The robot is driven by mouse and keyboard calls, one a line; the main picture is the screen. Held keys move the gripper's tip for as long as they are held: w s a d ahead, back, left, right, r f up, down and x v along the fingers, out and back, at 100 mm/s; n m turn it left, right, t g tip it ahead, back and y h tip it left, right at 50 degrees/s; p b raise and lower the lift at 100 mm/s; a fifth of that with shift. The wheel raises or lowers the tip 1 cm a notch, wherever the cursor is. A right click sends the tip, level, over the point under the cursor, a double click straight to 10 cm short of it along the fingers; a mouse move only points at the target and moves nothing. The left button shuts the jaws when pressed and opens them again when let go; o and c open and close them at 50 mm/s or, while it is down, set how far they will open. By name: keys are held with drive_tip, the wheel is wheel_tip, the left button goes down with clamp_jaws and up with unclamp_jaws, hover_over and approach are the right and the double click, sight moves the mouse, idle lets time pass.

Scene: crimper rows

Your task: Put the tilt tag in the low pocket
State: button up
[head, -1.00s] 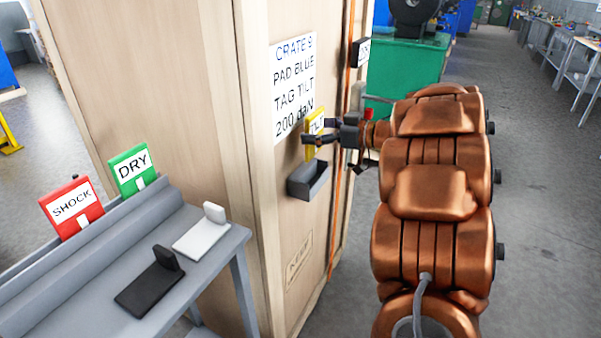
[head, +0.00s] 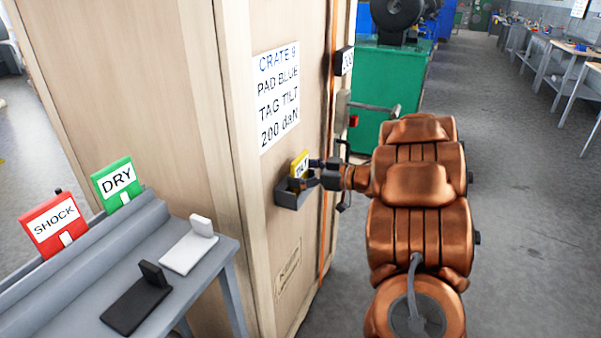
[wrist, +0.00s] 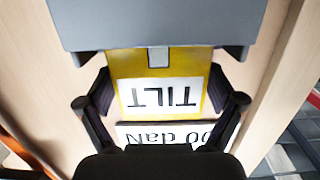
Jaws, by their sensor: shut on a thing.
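The yellow tilt tag (head: 299,160) is upright between the fingers of my gripper (head: 306,174), which is shut on it. In the wrist view the tag (wrist: 120,68) appears upside down, with a finger at each side edge. The grey low pocket (head: 291,198) is fixed to the crate's side below the written notice. The tag's lower end meets the pocket's rim (wrist: 100,35) in the wrist view and seems to go in behind it. The pocket's inside is hidden, so I cannot tell how deep the tag sits.
The wooden crate (head: 205,110) bears a notice (head: 279,95) above the pocket. An orange strap (head: 324,232) runs down beside it. A grey bench (head: 215,265) at left holds red SHOCK (head: 52,222) and green DRY (head: 117,182) tags, plus black and white pieces. Floor to the right is clear.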

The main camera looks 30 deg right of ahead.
drive_tip(key=shift+f, duration=0.15)
drive_tip(key=o, duration=0.8)
drive_tip(key=shift+r, duration=0.2)
drive_tip(key=b+v, duration=0.1)
drive_tip(key=v, duration=1.1)
